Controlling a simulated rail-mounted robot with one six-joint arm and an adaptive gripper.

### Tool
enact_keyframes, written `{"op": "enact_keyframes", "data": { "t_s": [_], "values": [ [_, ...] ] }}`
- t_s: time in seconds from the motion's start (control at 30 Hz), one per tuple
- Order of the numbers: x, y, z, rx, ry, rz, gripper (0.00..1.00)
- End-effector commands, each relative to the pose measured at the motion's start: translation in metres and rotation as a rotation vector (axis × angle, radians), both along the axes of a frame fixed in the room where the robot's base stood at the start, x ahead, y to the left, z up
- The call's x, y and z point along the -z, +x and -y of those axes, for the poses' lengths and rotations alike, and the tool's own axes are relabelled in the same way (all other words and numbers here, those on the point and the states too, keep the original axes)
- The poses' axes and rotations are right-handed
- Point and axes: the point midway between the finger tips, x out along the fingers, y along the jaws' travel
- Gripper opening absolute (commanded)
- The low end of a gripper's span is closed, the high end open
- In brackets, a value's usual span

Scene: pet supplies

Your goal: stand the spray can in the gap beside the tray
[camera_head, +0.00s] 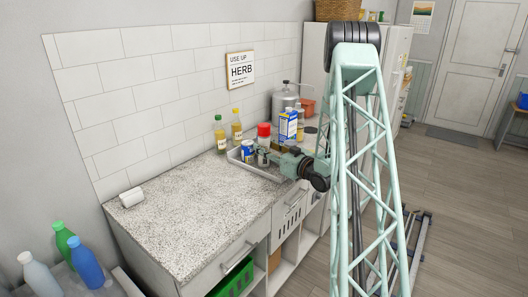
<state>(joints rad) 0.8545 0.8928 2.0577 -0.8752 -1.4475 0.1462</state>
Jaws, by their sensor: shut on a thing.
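A can with a red cap (264,130) and a pale body, which looks like the spray can, stands upright at the tray. My gripper (264,154) reaches in from the right and is shut on its body. The grey tray (262,174) lies on the counter under and around my gripper. I cannot tell whether the held can's base touches anything, and the gap is not clearly visible.
Two yellow bottles (237,125) stand behind the tray by the wall. A blue and yellow box (288,125) and a metal canister (285,100) stand behind my gripper. The speckled counter (195,220) is bare in front, except for a white roll (131,197).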

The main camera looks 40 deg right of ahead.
Motion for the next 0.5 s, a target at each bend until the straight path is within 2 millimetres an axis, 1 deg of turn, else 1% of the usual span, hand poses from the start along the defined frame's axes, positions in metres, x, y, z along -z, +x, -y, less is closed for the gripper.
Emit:
{"op": "enact_keyframes", "data": {
  "t_s": [0.03, 0.07, 0.37, 0.5],
  "values": [
    [-0.0005, 0.0001, 0.0001, 0.000, 0.000, 0.001, 0.16],
    [-0.0005, 0.0001, 0.0001, 0.000, 0.000, 0.001, 0.14],
    [-0.0021, 0.0001, 0.0001, 0.000, -0.001, 0.001, 0.14],
    [-0.0072, 0.0001, 0.0001, 0.000, -0.001, 0.001, 0.14]
  ]
}}
